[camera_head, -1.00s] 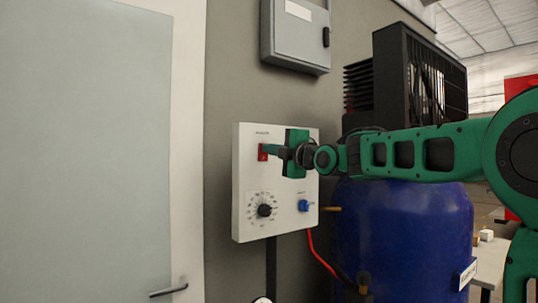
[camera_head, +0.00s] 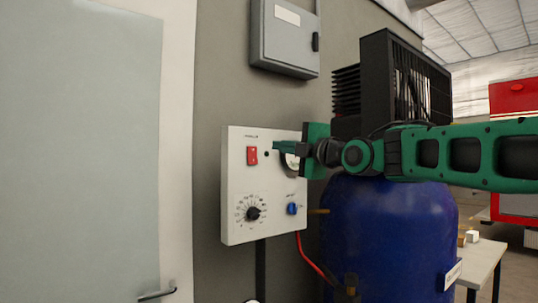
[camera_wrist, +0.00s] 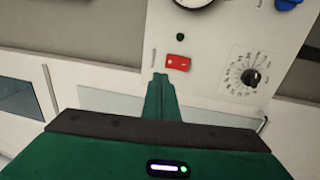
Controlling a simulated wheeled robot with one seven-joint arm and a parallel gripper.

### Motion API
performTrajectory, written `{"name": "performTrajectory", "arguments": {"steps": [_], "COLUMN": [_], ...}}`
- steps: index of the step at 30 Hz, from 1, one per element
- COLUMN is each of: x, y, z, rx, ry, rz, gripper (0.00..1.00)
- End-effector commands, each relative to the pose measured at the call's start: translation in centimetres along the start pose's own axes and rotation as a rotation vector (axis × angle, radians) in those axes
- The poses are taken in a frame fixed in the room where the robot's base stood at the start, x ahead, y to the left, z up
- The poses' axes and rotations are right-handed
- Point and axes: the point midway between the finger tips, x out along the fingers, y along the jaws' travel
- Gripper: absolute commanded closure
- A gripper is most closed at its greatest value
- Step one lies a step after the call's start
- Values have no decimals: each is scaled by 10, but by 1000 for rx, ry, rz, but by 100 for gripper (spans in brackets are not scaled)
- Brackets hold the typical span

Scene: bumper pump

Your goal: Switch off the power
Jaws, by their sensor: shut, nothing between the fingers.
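The red power switch (camera_head: 252,156) sits at the upper left of the white control panel (camera_head: 236,212) on the wall. It also shows in the wrist view (camera_wrist: 178,62), just beyond my fingertips. My gripper (camera_head: 277,146) is shut and empty. In the head view its tip is to the right of the switch, apart from it, in front of the panel's upper part. My gripper also shows in the wrist view (camera_wrist: 160,78), fingers together. Which way the switch is tipped is too small to tell. A small dark round spot (camera_head: 267,154) is right of the switch.
The panel also has a black dial (camera_head: 253,214) and a blue knob (camera_head: 292,208). A round gauge is partly hidden by my gripper. A blue tank (camera_head: 385,235) stands at right, a grey box (camera_head: 284,40) hangs above, and a door (camera_head: 80,150) is at left.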

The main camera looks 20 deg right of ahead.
Motion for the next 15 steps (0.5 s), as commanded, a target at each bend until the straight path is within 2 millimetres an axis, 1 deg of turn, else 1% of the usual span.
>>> {"name": "performTrajectory", "arguments": {"steps": [1, 3, 6, 15], "x": [-8, -15, -22, -26], "y": [2, 4, 6, 6], "z": [0, 1, 1, 0], "rx": [0, 0, 0, 0], "ry": [-1, -2, -1, 0], "rz": [0, 1, 0, -1], "gripper": [100, 100, 100, 100]}}
